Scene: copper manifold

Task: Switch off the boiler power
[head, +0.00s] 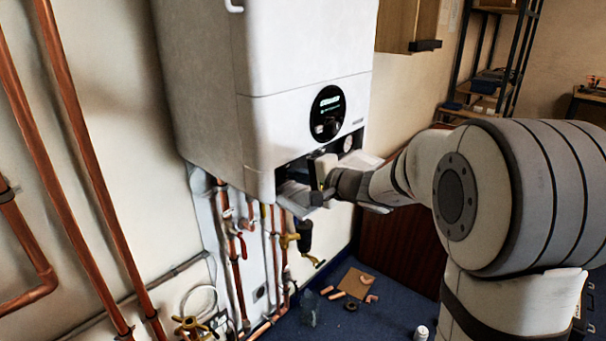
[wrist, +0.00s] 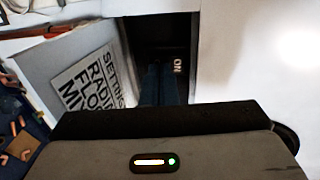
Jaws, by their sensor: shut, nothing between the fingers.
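The white boiler (head: 300,55) hangs on the wall, with a round black display panel (head: 327,112) on its front. The flap (head: 297,194) under the panel hangs open; in the wrist view the flap (wrist: 70,70) carries a printed settings label. My gripper (head: 323,183) is at this recess under the boiler's front. In the wrist view its dark fingers (wrist: 161,82) are shut and empty, pointing into the recess beside "ON". The power switch itself cannot be made out; the fingers may cover it.
Copper pipes (head: 70,110) run along the left wall, and pipes with a red valve handle (head: 241,245) hang below the boiler. A cardboard piece (head: 354,283) and small pipe parts lie on the blue floor. A shelf rack (head: 490,75) stands behind.

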